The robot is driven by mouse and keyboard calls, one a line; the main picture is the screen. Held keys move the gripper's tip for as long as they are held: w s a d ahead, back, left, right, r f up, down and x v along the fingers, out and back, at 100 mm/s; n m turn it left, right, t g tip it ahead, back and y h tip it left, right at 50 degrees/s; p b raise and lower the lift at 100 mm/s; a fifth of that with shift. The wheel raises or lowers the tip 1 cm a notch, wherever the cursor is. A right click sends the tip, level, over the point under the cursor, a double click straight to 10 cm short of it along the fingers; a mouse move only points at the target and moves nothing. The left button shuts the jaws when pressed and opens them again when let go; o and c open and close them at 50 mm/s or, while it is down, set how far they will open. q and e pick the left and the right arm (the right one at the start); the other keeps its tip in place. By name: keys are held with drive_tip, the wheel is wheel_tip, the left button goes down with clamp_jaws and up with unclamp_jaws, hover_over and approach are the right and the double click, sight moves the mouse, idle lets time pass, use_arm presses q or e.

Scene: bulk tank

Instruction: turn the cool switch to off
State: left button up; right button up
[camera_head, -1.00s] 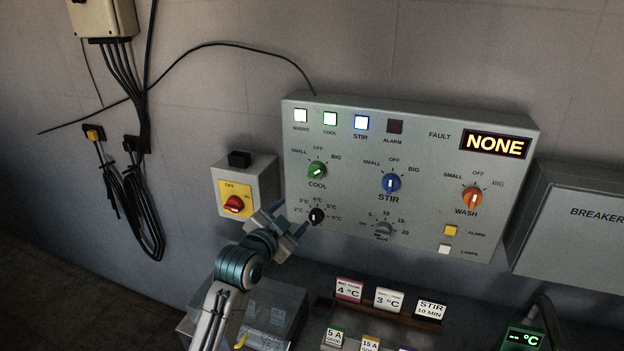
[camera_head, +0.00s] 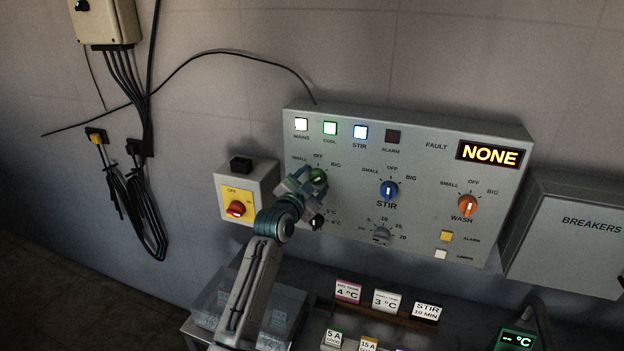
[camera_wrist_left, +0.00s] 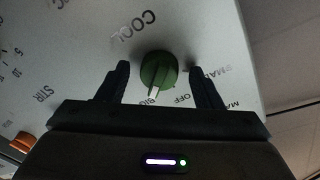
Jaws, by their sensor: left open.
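The green cool switch (camera_head: 320,177) is on the left of the grey control panel (camera_head: 410,240). My left gripper (camera_head: 305,178) is in front of it and covers part of the knob in the head view. In the left wrist view, the green knob (camera_wrist_left: 158,70) lies between the two open fingers of the left gripper (camera_wrist_left: 160,68), with a gap visible on each side. Its white pointer faces the BIG mark, with OFF beside it. The right gripper is not in view.
The blue stir knob (camera_head: 388,190) and orange wash knob (camera_head: 467,206) are to the right. The black temperature knob (camera_head: 317,222) is just below my gripper.

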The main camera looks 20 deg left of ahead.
use_arm(q)
drive_tip(key=shift+w, duration=0.1)
drive_tip(key=c, duration=1)
drive_tip(key=shift+n, duration=1.1)
drive_tip(key=n, duration=0.2)
drive_tip(key=shift+d+n, duration=0.1)
drive_tip(key=shift+n, duration=0.2)
drive_tip(key=n+t+p, duration=0.1)
drive_tip(key=n+p, duration=0.1)
drive_tip(key=n, duration=0.3)
drive_tip(key=shift+y, duration=0.3)
drive_tip(key=shift+f+n, duration=0.1)
drive_tip(key=shift+n, duration=0.2)
